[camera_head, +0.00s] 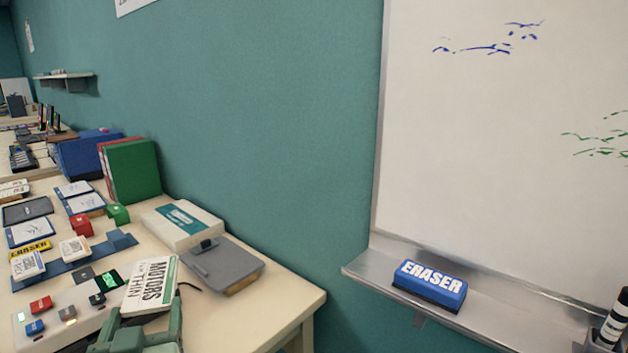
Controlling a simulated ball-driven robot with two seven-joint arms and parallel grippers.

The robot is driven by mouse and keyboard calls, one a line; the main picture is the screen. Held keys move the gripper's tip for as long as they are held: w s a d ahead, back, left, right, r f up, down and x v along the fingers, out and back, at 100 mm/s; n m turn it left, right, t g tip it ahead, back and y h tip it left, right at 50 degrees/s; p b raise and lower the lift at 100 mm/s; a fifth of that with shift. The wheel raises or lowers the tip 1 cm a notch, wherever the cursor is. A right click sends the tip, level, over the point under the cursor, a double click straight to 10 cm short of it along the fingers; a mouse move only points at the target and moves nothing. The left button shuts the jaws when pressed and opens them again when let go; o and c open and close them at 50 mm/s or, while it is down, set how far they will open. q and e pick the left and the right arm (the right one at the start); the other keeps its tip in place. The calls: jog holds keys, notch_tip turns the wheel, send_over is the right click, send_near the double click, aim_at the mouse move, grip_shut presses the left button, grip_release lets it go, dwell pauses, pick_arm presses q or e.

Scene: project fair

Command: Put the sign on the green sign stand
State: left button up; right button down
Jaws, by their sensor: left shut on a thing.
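A white sign (150,284) with a green edge and black lettering, "MOTORS" and "THIN" among it, stands tilted at the lower left. My left gripper (143,322), green, comes in from the bottom and is shut on the sign's lower part, over the front of the table. A small green block (118,214) sits farther back on the table, beyond the sign; I cannot tell whether it is the green sign stand. My right gripper is not in view.
The cream table (285,293) is crowded at left with cards, blocks and a panel (60,318) with coloured buttons. A grey clipboard-like case (222,265) and a white box (182,224) lie behind the sign. A blue eraser (430,285) rests on the whiteboard ledge. The table's right corner is clear.

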pick_arm(q)
jog(key=s+d+m+t+h+p, duration=0.1)
jog(key=s+d+m+h+p, duration=0.2)
jog(key=s, duration=0.5)
jog(key=s+d+m+h+p, duration=0.1)
jog(key=s+d+h+p, duration=0.2)
jog(key=s, duration=0.4)
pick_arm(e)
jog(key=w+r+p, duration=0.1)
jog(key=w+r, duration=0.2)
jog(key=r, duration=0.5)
pick_arm(q)
jog(key=w+a+f+n+g+y+b, duration=0.1)
jog(key=w+a+n+y+b, duration=0.15)
jog(key=w+b, duration=0.4)
jog(key=w+a+f+n+y+b, duration=0.1)
jog(key=w+a+n+y+b, duration=0.2)
jog(key=w, duration=0.6)
jog(key=w+a+f+n+g+y+b, duration=0.1)
jog(key=w+a+f+n+g+y, duration=0.2)
jog(key=a+f+y, duration=0.4)
jog(key=shift+a+n+g+y+b, duration=0.35)
jog(key=shift+a+n+g+y, duration=0.45)
jog(key=shift+g, duration=0.4)
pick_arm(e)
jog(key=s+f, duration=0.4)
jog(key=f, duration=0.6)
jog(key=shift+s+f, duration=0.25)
